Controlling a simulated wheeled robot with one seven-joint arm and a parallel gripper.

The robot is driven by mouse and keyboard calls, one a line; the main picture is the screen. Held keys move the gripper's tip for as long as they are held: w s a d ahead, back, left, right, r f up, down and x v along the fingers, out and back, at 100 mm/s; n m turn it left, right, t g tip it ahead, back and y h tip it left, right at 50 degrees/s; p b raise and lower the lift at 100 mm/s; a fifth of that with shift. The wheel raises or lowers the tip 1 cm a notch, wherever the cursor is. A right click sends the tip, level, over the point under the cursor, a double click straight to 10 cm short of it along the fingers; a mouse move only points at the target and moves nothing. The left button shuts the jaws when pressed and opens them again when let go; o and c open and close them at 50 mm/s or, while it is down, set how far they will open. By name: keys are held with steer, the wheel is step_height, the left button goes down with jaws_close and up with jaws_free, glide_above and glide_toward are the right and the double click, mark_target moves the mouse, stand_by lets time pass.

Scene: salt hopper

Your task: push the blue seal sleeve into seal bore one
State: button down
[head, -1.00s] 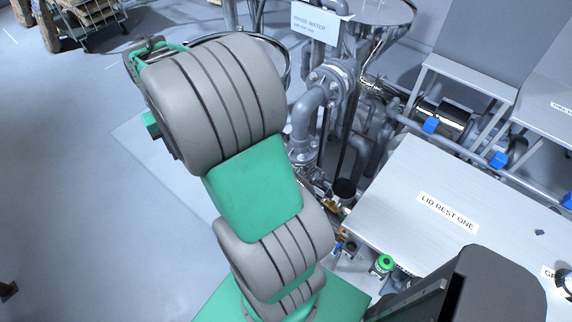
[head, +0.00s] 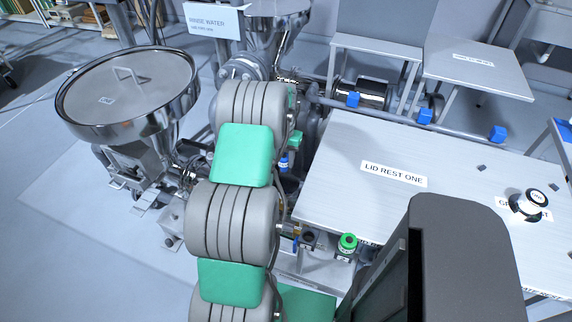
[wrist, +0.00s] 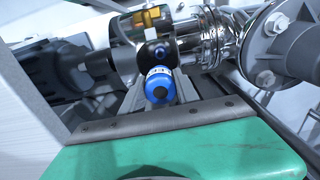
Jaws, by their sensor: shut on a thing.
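In the wrist view a short bright blue cylinder (wrist: 159,85), which I take as the blue seal sleeve, is between the fingertips of my gripper (wrist: 160,102). My gripper is shut on it. Just beyond it is a dark housing with a round opening (wrist: 158,52), which shows some blue inside; I cannot tell whether this is seal bore one. The sleeve appears in front of the opening, and I cannot tell whether they touch. In the head view my arm hides the gripper. A small blue piece (head: 284,163) shows beside the arm there; I cannot tell what it is.
Bright metal pipework (wrist: 205,38) and a grey flange (wrist: 280,45) stand close on the right in the wrist view. In the head view, a lidded hopper (head: 70,105) stands left of my arm. The lid rest one table (head: 335,200) is right, with a green-topped part (head: 347,243) by its near edge.

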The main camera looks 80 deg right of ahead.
mark_target(286, 171)
steer(key=shift+s+d+f, duration=0.15)
steer(key=shift+s+f, duration=0.05)
steer(key=shift+s, duration=0.25)
steer(key=shift+w+a, duration=0.1)
steer(key=shift+a, duration=0.1)
steer(key=shift+f+b, duration=1.95)
steer(key=shift+f, duration=0.95)
steer(key=shift+f+b, duration=1.65)
steer(key=shift+f, duration=0.45)
steer(key=shift+c, duration=1.8)
jaws_free()
